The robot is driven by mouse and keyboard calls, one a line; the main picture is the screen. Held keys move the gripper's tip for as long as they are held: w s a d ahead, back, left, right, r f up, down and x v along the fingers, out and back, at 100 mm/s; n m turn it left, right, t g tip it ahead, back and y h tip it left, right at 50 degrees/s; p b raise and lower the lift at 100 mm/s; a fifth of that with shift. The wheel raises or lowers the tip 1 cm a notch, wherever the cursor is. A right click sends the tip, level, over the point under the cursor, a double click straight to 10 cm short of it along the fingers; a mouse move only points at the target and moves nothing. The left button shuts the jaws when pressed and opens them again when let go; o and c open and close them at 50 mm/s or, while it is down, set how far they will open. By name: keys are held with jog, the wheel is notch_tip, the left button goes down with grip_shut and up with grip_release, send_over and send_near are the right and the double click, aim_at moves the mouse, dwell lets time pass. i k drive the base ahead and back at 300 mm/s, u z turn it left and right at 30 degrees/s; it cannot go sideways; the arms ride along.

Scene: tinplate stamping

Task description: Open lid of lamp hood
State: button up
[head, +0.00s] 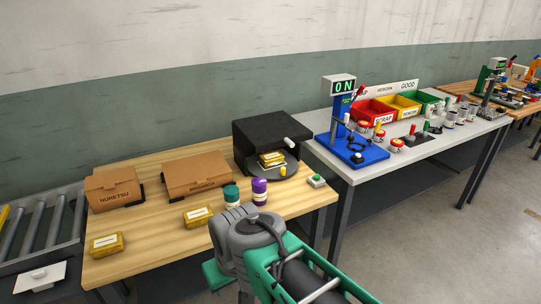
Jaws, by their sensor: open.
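The lamp hood (262,128) is a black box at the back right of the wooden table. A white handle (291,142) sticks out at its front right edge. Its front shows an opening with a small stack of yellow tins (271,160) inside, on a dark rounded base. I cannot tell exactly where the lid's edge runs or how far it is raised. My arm's grey and green links fill the bottom middle, in front of the table. My gripper does not show.
Green (231,196) and purple (259,191) jars stand in front of the hood. A blue press (352,150) stands on the grey table to the right.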

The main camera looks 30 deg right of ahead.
aim_at(266, 132)
jog(key=k, duration=1.25)
jog(key=z, duration=0.75)
jog(key=i, duration=1.1)
jog(key=u, duration=0.65)
jog(key=i, duration=0.4)
jog(key=u, duration=0.45)
